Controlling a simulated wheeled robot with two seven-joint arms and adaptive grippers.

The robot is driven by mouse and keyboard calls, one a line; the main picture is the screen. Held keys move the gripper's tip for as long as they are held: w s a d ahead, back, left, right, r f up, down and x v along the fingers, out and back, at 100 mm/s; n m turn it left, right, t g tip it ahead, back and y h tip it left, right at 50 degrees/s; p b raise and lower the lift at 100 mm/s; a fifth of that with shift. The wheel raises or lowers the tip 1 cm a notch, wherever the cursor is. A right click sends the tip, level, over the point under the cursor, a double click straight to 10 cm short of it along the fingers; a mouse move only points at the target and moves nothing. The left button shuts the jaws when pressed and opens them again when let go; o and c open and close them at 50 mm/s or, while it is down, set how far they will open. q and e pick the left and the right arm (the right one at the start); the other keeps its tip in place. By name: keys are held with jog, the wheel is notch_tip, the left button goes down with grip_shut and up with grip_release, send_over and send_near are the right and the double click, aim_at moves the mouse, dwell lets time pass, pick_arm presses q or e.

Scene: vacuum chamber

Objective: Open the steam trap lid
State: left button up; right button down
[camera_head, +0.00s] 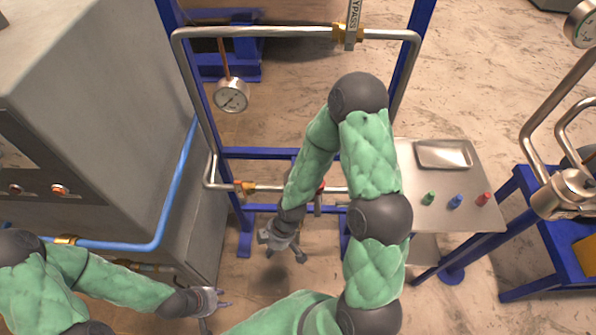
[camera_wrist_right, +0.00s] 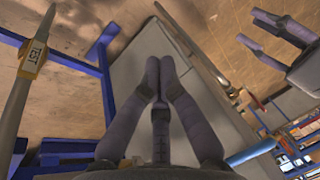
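I cannot pick out the steam trap lid for certain in either view. The pipe frame (camera_head: 265,31) stands in the middle of the head view, and my right arm covers part of its lower run. A metal fitting with a rounded body (camera_head: 562,196) is at the right edge, on a blue stand.
A big grey cabinet (camera_head: 90,90) with a blue pipe (camera_head: 175,190) fills the left. A gauge (camera_head: 231,95) hangs in the frame. A metal table (camera_head: 420,215) at right holds a tray (camera_head: 443,146) and green, blue and red small pieces (camera_head: 456,202).

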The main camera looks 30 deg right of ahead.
jog(key=w+d+r+n+t+h+p, duration=0.1)
jog(key=w+d+r+n+h+p, duration=0.2)
jog(key=d+r+n, duration=0.6)
jog(key=w+d+r+n+t+h+p, duration=0.1)
jog(key=w+d+r+n+h+p, duration=0.25)
jog(key=r+n, duration=0.9)
jog(key=shift+m+y, duration=0.35)
jog(key=b+x, duration=0.1)
jog(key=x, duration=0.2)
jog(key=b+x, duration=0.1)
jog(key=x, duration=0.2)
jog(key=d+b+x, duration=0.1)
jog(key=b+x, duration=0.1)
jog(key=x, duration=0.1)
jog(key=shift+s+f, duration=0.2)
jog(key=shift+s, duration=0.1)
jog(key=shift+w+d+r+p, duration=0.2)
jog(key=shift+w+r, duration=0.15)
jog(key=shift+r, duration=0.2)
jog(key=shift+w+d+r+p, duration=0.1)
jog(key=shift+w+r+p, duration=0.1)
jog(key=shift+w+r, duration=0.25)
jog(key=shift+w+d+r, duration=0.15)
jog(key=shift+w+r, duration=0.15)
jog(key=shift+r, duration=0.25)
jog(key=shift+g, duration=0.3)
